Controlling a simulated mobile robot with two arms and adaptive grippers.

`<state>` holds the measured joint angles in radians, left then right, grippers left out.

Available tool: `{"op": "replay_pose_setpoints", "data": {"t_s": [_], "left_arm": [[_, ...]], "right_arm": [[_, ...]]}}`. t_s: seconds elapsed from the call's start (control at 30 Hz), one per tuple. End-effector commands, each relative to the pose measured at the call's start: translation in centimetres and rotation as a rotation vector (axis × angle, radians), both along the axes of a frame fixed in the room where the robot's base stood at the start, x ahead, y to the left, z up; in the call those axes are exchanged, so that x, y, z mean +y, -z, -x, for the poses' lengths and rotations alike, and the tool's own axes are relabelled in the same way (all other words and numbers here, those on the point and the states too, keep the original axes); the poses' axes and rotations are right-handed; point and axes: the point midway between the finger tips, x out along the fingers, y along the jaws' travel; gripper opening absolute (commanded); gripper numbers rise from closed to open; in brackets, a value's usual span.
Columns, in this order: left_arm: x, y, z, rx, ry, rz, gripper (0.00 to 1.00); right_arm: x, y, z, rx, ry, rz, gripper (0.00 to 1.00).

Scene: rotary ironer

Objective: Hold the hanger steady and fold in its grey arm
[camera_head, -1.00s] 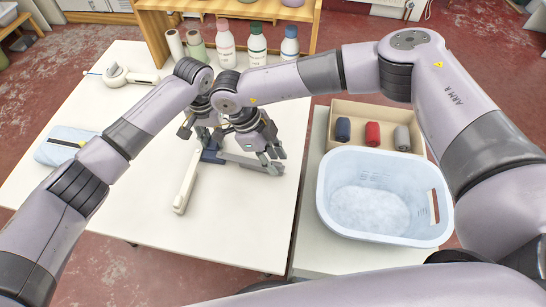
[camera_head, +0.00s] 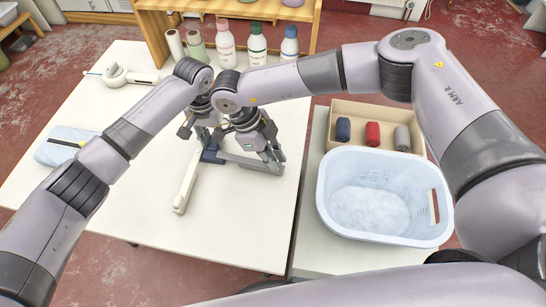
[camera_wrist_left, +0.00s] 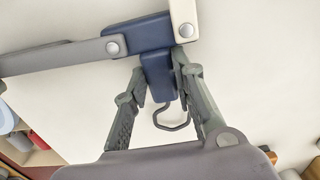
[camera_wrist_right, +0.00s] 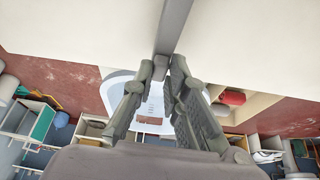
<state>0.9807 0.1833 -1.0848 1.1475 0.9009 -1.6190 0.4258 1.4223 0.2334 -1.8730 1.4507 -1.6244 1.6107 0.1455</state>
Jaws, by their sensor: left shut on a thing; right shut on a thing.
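The hanger lies on the white table with a navy hub (camera_head: 212,154), a white arm (camera_head: 186,187) and a grey arm (camera_head: 240,160). In the head view, the white arm points toward the front and the grey arm points right, both extended. My left gripper (camera_wrist_left: 160,78) is shut on the navy hub's neck; the metal hook (camera_wrist_left: 174,122) shows between its fingers. My right gripper (camera_wrist_right: 167,66) is shut on the grey arm, which also shows in the right wrist view (camera_wrist_right: 173,25), near its outer end. My wrists partly hide the hub and hook in the head view.
A pale blue basket (camera_head: 335,222) and a box (camera_head: 375,112) with rolled cloths stand on the right-hand table. Several bottles (camera_head: 257,48) line the back. A blue pouch (camera_head: 62,146) and a white device (camera_head: 116,75) lie left. The table's front is clear.

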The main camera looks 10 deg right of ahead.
Motion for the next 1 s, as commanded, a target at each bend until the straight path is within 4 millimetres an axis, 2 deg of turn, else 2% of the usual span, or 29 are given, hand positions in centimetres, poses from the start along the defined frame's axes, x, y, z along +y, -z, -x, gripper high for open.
{"op": "replay_pose_setpoints", "data": {"t_s": [0.27, 0.47, 1.0], "left_arm": [[0.0, 0.0, -0.1, -0.003, -0.001, 0.001, 0.0], [0.0, 0.0, -0.1, -0.004, -0.001, 0.001, 0.0], [-0.1, 0.0, -0.1, -0.004, -0.001, 0.003, 0.0]], "right_arm": [[0.5, 0.0, 0.8, 0.006, 0.04, -0.005, 0.0], [1.5, 0.1, 2.2, 0.007, 0.154, -0.007, 0.0], [7.0, 0.0, 6.9, 0.009, 0.652, -0.007, 0.0]]}}
